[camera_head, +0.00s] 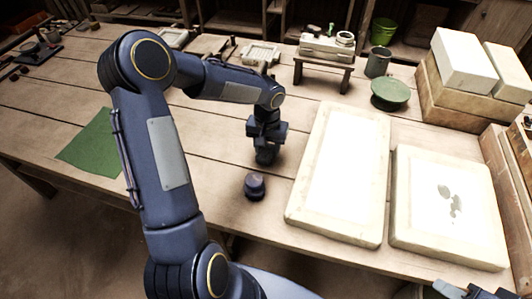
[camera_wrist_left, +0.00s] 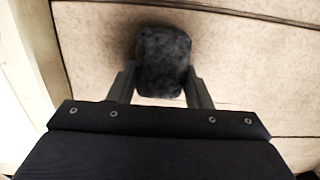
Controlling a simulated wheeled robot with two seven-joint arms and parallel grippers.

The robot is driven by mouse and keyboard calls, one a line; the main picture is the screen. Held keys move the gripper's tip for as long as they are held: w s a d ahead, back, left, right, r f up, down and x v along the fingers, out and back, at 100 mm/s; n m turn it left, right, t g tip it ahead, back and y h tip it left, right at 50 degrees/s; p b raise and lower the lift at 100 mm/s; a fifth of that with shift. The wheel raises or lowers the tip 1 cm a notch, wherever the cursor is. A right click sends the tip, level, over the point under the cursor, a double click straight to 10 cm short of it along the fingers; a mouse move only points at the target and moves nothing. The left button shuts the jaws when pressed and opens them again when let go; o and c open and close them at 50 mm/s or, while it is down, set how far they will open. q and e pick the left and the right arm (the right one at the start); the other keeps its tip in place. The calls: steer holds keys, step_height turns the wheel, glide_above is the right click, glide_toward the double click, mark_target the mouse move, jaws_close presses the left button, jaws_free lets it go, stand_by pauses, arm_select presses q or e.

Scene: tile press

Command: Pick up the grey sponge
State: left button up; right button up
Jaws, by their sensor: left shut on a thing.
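The grey sponge (camera_wrist_left: 163,50) shows in the left wrist view as a dark, rounded block between the two fingers. My left gripper (camera_head: 266,154) points down at the table's middle, left of the large white slab. It is shut on the sponge, with one finger at each side. In the head view the gripper mostly hides the sponge, and I cannot tell if the sponge touches the table. Part of my right gripper (camera_head: 468,290) shows at the bottom right edge, cut off by the frame.
A dark round knob-like object (camera_head: 254,187) stands just in front of the left gripper. Two white slabs (camera_head: 340,172) (camera_head: 447,205) lie to the right. A green sheet (camera_head: 92,143) lies left. A small bench (camera_head: 325,73) and green round disc (camera_head: 390,93) stand behind.

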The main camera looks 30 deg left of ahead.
mark_target(267, 147)
arm_select(q)
steer(key=shift+r, duration=0.15)
steer(key=shift+r, duration=0.25)
step_height(267, 147, up, 2)
steer(key=shift+r, duration=0.15)
steer(key=s+r, duration=0.1)
steer(key=r, duration=0.1)
steer(key=s+d+r, duration=0.2)
steer(key=s+r, duration=0.1)
steer(key=shift+r+p, duration=0.3)
steer(key=s+d+r, duration=0.4)
steer(key=s, duration=0.4)
steer(key=shift+s+d+r, duration=0.15)
steer(key=shift+s+d, duration=0.1)
steer(key=shift+d, duration=0.05)
